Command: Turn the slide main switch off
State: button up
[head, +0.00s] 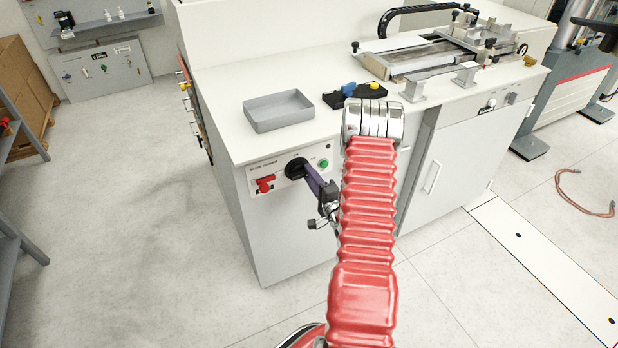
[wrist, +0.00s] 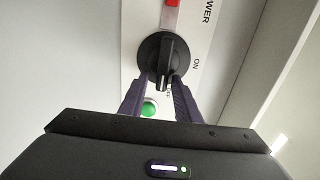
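The switch is a round black rotary knob with a raised bar handle, on the pale panel at the cabinet's front, seen in the head view (head: 295,168) and the wrist view (wrist: 166,60). In the wrist view its handle stands nearly upright in the picture. "ON" is printed to its right; another label below is partly hidden. My gripper (wrist: 161,78) reaches the knob, with its dark fingers on either side of the handle's lower end. A gap shows beside the handle, so the fingers look apart. In the head view my gripper (head: 308,172) comes from the right.
A red switch (head: 265,184) and a green button (head: 323,163) flank the knob on the panel. Above, a grey tray (head: 278,111) and a black holder with blue and yellow items (head: 352,95) stand on the worktop (head: 225,85). Open floor (head: 130,210) lies left.

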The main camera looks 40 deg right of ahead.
jog(key=shift+s, duration=0.1)
jog(key=v, duration=1.3)
jog(key=shift+s+a, duration=0.15)
jog(key=shift+s, duration=0.1)
dwell(0.4)
